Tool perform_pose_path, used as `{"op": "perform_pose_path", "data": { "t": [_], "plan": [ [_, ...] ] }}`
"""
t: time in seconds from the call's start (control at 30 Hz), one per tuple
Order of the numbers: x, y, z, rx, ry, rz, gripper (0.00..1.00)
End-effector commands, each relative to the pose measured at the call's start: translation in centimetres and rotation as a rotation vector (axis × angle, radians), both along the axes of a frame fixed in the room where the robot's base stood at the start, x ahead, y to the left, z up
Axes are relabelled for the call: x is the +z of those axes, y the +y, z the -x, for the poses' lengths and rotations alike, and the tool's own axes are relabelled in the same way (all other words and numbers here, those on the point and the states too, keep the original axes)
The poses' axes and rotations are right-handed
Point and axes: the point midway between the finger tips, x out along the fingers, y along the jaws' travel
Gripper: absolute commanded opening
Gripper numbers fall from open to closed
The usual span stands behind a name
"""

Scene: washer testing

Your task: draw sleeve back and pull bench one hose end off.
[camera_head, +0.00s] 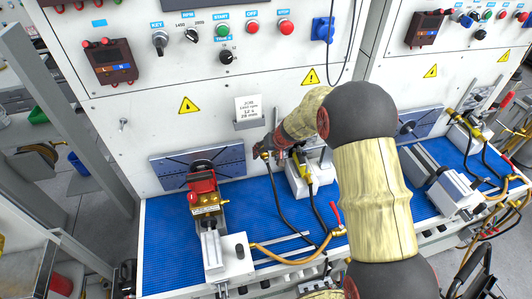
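My arm reaches up from the lower right and bends left over the near bench. My gripper (272,148) is at its tip, in front of the white panel and above the blue mat. A small brass hose end (265,155) shows right at the fingertips, with a black hose (277,195) hanging from it to the mat. I cannot tell whether the fingers are closed on it. The sleeve is too small to make out. A second brass fitting (307,175) stands by the white block right of the gripper.
A red and brass pump unit (205,192) sits on a grey slide at the left of the blue mat (165,235). An orange hose (290,257) runs to a red-handled valve (337,225). A similar bench stands to the right. Controls line the panel above.

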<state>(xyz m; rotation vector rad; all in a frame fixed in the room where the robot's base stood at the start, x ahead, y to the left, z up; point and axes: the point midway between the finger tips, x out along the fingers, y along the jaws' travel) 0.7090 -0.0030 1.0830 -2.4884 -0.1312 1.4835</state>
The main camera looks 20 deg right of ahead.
Motion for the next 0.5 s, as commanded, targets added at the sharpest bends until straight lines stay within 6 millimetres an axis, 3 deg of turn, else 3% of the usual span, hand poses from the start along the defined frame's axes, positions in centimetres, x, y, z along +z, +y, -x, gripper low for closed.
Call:
{"op": "perform_pose_path", "data": {
  "t": [0.5],
  "plan": [
    [0.01, 0.0, 0.03, 0.0, 0.0, 0.0, 0.2]
  ]
}}
